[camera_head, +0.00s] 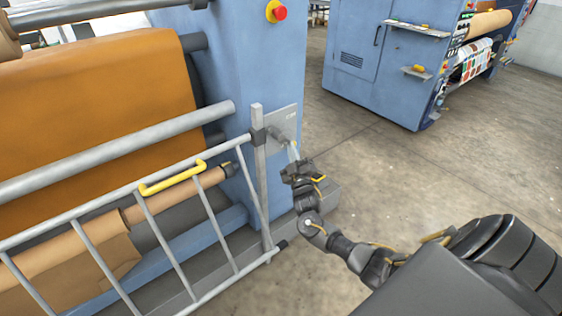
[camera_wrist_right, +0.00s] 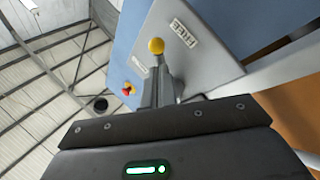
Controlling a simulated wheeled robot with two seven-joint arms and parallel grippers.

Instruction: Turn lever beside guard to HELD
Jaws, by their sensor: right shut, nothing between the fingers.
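The guard (camera_head: 172,262) is a grey barred gate with a yellow handle (camera_head: 172,179), in front of the rollers. Beside it, a grey plate (camera_head: 287,119) on the blue press frame carries the lever (camera_head: 278,135). In the right wrist view the lever's yellow ball knob (camera_wrist_right: 156,46) shows just beyond my fingertips, close to a label (camera_wrist_right: 185,33) that seems to read FREE. A second label (camera_wrist_right: 141,70) is partly hidden and unreadable. My right gripper (camera_head: 293,153) is shut and empty at the lever, also seen in the right wrist view (camera_wrist_right: 160,72); contact cannot be told. My left gripper is out of view.
A red emergency button (camera_head: 280,12) sits higher on the press frame. Brown sheet (camera_head: 100,100) hangs over the rollers behind the guard. Another blue machine (camera_head: 385,65) stands at the back right. The concrete floor (camera_head: 420,165) between is clear.

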